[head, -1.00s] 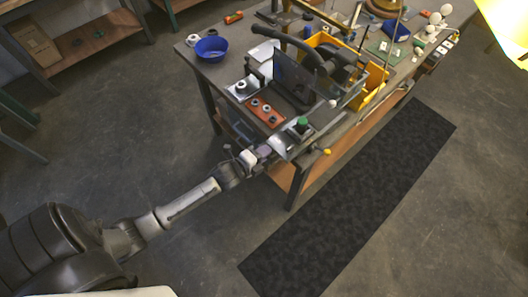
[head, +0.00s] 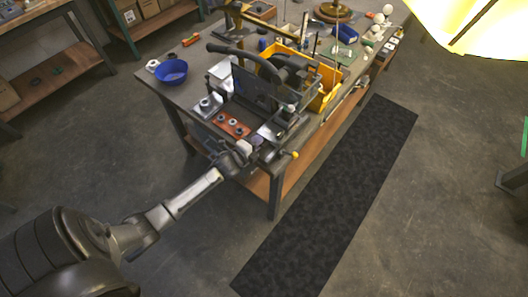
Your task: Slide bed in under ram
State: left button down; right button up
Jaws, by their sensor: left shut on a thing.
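The press stands on the near end of the workbench, with a long black curved lever (head: 232,49) over a dark upright plate (head: 252,86). Its ram is not clearly distinguishable among the dark parts. The bed (head: 270,131) appears to be the pale metal plate low at the press's front, partly under the frame. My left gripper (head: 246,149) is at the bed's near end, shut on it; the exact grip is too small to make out. My right gripper is out of view.
A red-orange strip with dark rings (head: 231,124) and a grey block (head: 207,104) lie left of the bed. A blue bowl (head: 171,71) is farther left. Yellow bins (head: 327,88) stand behind the press. A yellow knob (head: 295,155) sticks out at the front edge.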

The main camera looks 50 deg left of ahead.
pick_arm(q)
jog(key=shift+w, duration=0.1)
jog(key=c, duration=1.6)
grip_release()
jog(key=o, duration=0.4)
jog(key=shift+f, duration=0.15)
